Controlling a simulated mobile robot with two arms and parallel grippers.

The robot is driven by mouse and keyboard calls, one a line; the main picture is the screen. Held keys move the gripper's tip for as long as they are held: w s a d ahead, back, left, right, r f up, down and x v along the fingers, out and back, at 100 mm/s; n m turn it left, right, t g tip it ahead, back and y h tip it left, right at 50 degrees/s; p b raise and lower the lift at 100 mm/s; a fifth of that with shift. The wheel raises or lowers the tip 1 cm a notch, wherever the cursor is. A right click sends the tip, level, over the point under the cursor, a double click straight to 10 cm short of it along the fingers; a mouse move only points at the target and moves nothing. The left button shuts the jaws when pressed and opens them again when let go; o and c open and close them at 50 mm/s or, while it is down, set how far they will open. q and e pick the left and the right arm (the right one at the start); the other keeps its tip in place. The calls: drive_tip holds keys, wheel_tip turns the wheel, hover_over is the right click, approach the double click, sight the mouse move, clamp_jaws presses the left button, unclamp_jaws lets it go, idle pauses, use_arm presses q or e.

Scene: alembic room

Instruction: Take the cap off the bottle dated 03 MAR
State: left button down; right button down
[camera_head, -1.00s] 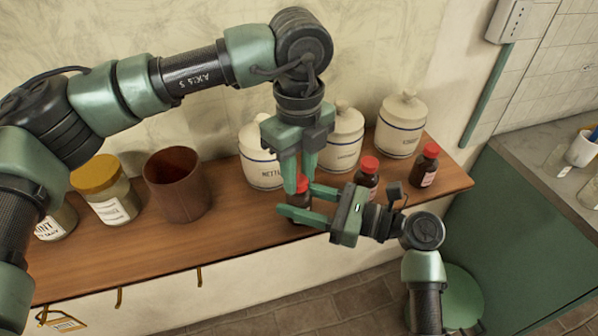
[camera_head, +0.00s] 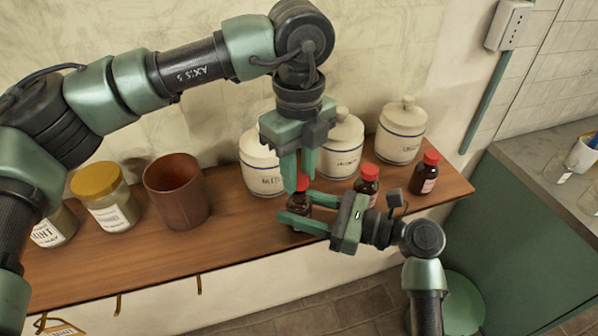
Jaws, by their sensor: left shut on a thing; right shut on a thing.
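Three small dark brown bottles with red caps stand along the right part of the wooden shelf. The leftmost bottle (camera_head: 299,204) is between my grippers and largely hidden by their fingers. My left gripper (camera_head: 299,182) points down from above and is shut on its red cap (camera_head: 303,183). My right gripper (camera_head: 297,210) reaches in from the right and is shut on the bottle's body. I cannot tell whether the cap is apart from the neck. The middle bottle (camera_head: 368,183) and the right bottle (camera_head: 425,173) stand free. Their label writing is too small to read.
White lidded canisters (camera_head: 400,132) stand close behind the bottles. A brown cup (camera_head: 177,192) and a yellow-lidded jar (camera_head: 105,197) are to the left on the shelf (camera_head: 235,225). Bare shelf lies between cup and held bottle. A counter (camera_head: 545,185) is at the right.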

sight(299, 179)
use_arm(q)
drive_tip(key=shift+r, duration=2)
use_arm(e)
drive_tip(key=c, duration=0.6)
unclamp_jaws()
drive_tip(key=shift+c, duration=0.2)
